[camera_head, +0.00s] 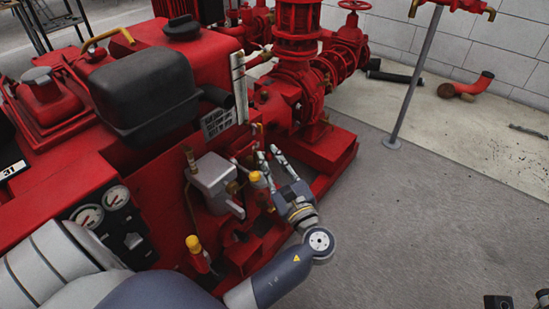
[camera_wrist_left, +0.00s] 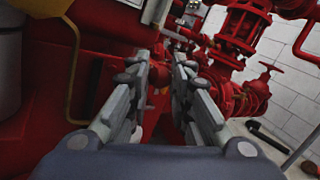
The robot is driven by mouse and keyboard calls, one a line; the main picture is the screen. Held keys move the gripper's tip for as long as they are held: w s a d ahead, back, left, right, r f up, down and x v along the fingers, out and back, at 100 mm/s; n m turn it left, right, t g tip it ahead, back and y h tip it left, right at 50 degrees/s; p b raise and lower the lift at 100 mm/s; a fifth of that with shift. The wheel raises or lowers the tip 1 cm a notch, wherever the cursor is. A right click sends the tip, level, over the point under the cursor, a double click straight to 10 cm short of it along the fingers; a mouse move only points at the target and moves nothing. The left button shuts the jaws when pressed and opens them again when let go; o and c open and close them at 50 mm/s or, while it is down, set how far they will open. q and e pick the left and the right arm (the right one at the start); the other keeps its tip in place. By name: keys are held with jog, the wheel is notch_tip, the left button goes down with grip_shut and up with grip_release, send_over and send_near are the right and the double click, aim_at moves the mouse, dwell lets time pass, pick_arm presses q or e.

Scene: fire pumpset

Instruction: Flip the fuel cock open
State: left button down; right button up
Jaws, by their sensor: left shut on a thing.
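My right gripper cannot be made out.
A grey metal box (camera_head: 214,181) and yellow-capped fittings (camera_head: 194,244) sit left of the gripper. A black tank (camera_head: 145,92) stands above. Red pump pipework (camera_head: 297,75) is behind. The grey floor (camera_head: 430,220) to the right is mostly clear, with a stand pole (camera_head: 416,80).

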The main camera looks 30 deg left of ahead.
pick_arm(q)
jog(key=shift+s+a+f, duration=0.1)
jog(key=shift+s+a, duration=0.05)
jog(key=shift+a, duration=0.1)
jog(key=c, duration=1.5)
grip_release()
jog(key=shift+n, duration=0.3)
jog(key=shift+o, duration=0.4)
jog(key=shift+a, duration=0.15)
jog(key=v, duration=1.2)
jog(key=shift+f, duration=0.1)
